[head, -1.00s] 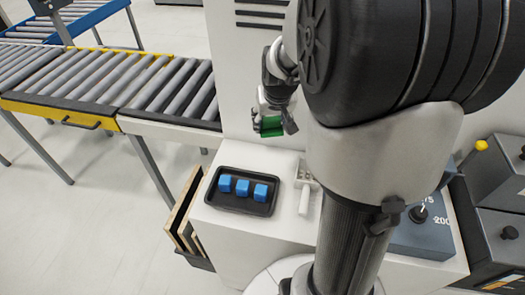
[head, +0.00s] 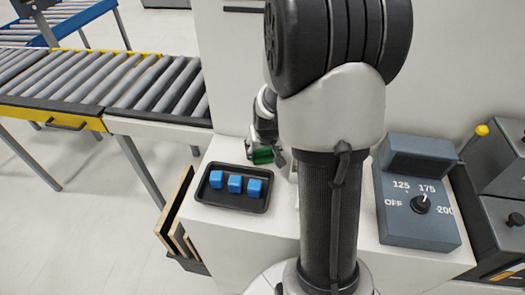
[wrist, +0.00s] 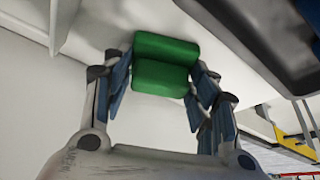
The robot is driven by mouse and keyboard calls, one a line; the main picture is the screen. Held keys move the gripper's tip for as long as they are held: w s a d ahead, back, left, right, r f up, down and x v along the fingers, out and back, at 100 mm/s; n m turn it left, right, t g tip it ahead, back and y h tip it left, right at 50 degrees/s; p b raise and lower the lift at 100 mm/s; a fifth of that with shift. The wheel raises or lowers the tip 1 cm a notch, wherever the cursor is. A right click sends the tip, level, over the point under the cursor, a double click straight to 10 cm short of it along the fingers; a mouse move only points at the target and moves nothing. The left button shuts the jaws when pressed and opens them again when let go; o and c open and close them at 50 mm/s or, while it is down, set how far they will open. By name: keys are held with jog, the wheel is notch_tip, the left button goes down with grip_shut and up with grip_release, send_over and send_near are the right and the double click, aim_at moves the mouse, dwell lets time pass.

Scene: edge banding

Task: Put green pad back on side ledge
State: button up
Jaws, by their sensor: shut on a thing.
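The green pad (head: 262,156) is held in my gripper (head: 266,152), low over the white ledge (head: 225,226), just behind the right part of the black tray. In the wrist view the green pad (wrist: 165,62) sits between the two fingers of my gripper (wrist: 163,78), which are shut on its sides. Its far end appears close to the white surface; I cannot tell whether it touches. My arm hides part of the ledge to the right of the pad in the head view.
The black tray (head: 225,205) with three blue cubes (head: 235,184) stands on the ledge in front of the pad. A grey dial box (head: 418,215) stands to the right. A roller conveyor (head: 150,85) is at left. Wooden panels (head: 178,215) lean against the ledge's left side.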

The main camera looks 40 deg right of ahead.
jog(key=shift+f, duration=0.15)
jog(key=o, duration=1.1)
jog(key=shift+r, duration=0.4)
jog(key=p+v, duration=0.4)
jog(key=v, duration=0.7)
jog(key=s+a+r+n+y, duration=0.1)
jog(key=s+a+r, duration=0.25)
jog(key=a, duration=0.25)
jog(key=s+a+r+n, duration=0.2)
jog(key=s+a+r, duration=0.1)
jog(key=a+r, duration=0.3)
jog(key=s+a, duration=0.2)
jog(key=s, duration=0.1)
jog(key=s+a+r+n, duration=0.1)
jog(key=s+a, duration=0.2)
jog(key=s, duration=0.1)
jog(key=s+a+r+n+y, duration=0.1)
jog(key=s+a, duration=0.1)
jog(key=s, duration=0.1)
jog(key=shift+s+a, duration=0.25)
jog(key=shift+a, duration=0.1)
